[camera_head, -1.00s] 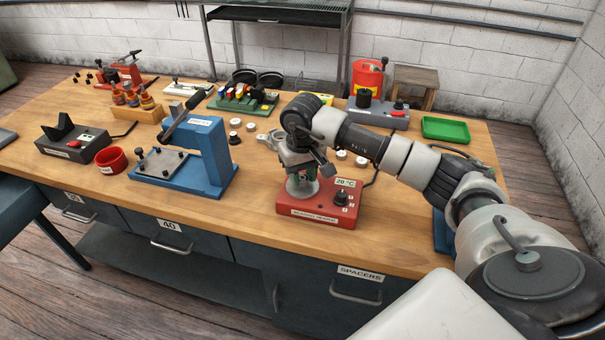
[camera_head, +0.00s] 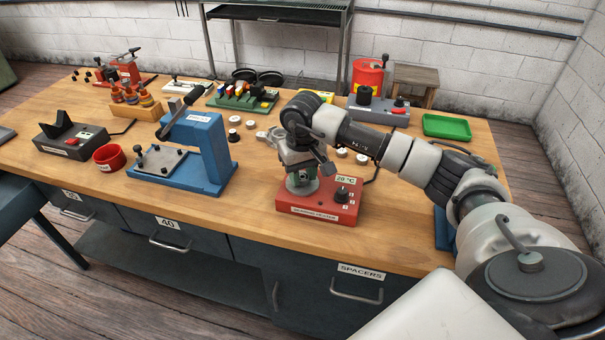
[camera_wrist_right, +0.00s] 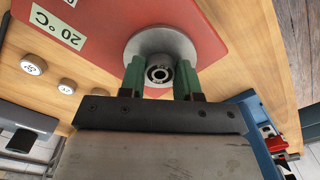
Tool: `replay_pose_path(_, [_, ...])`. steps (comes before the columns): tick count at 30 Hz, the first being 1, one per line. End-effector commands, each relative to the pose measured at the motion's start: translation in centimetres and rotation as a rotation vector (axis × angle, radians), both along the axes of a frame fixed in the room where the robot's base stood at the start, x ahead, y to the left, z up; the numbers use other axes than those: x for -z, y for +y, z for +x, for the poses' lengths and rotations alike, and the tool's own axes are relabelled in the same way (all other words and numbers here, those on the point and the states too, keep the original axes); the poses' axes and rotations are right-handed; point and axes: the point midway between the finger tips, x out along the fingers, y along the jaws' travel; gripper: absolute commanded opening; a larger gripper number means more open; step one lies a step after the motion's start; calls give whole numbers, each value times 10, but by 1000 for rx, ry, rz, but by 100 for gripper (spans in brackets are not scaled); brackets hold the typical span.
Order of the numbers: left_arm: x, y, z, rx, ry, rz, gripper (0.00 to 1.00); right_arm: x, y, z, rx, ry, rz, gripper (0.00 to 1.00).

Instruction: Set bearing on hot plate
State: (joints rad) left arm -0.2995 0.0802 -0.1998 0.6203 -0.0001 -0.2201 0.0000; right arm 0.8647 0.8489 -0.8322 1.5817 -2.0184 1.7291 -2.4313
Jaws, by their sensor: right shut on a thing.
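The bearing heater is a red box (camera_head: 325,213) with a "20 °C" display and a black knob, on the front of the bench. Its round grey plate (camera_head: 301,188) is on the left of its top and shows in the right wrist view (camera_wrist_right: 163,36). My right gripper (camera_head: 303,180) points down over that plate. In the right wrist view its green-padded fingers (camera_wrist_right: 160,80) are shut on a small ring-shaped bearing (camera_wrist_right: 159,74). The bearing is over or on the plate; I cannot tell whether it touches. My left gripper is not seen.
A blue press (camera_head: 207,155) stands left of the heater. Several small white discs (camera_head: 234,120) lie behind it. A green tray (camera_head: 446,127) and a grey device (camera_head: 378,112) sit at the back right. A red cup (camera_head: 109,157) is farther left.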

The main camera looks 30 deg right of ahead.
Motion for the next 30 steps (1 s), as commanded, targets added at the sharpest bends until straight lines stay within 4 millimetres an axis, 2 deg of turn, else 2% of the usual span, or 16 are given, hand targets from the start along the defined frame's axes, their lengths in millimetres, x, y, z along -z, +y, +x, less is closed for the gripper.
replay_pose_path(29, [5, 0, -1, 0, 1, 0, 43, 3, 0, 0, 0, -1, 0, 9])
replay_pose_path(30, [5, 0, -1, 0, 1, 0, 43, 2, 0, 0, 0, -1, 1, 39])
